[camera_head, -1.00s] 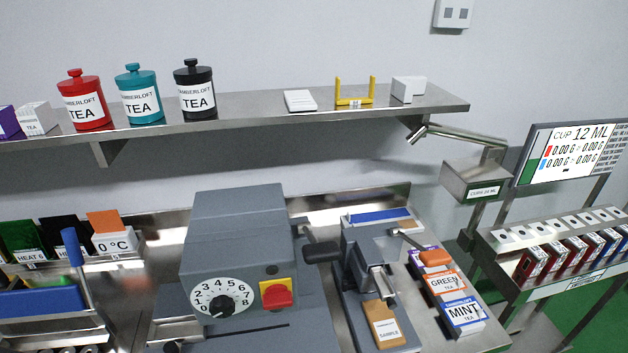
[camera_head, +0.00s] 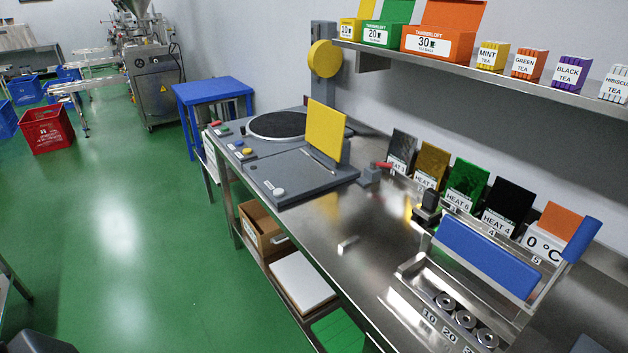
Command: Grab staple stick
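I cannot pick out a staple stick for certain. A small pale, shiny piece (camera_head: 347,245) lies on the bare steel bench (camera_head: 365,225), left of the sealer with the blue bar; it is too small to tell whether it is the staple stick. Neither of my grippers shows clearly in the head view. A dark shape at the bottom left corner is cut off by the frame edge, and I cannot tell what it is.
A grey machine with a yellow plate (camera_head: 326,131) stands on the bench's far end. The blue-bar sealer (camera_head: 487,255) and several heat cards stand at right. A shelf (camera_head: 480,80) with tea boxes hangs above. Green floor (camera_head: 120,240) is open at left.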

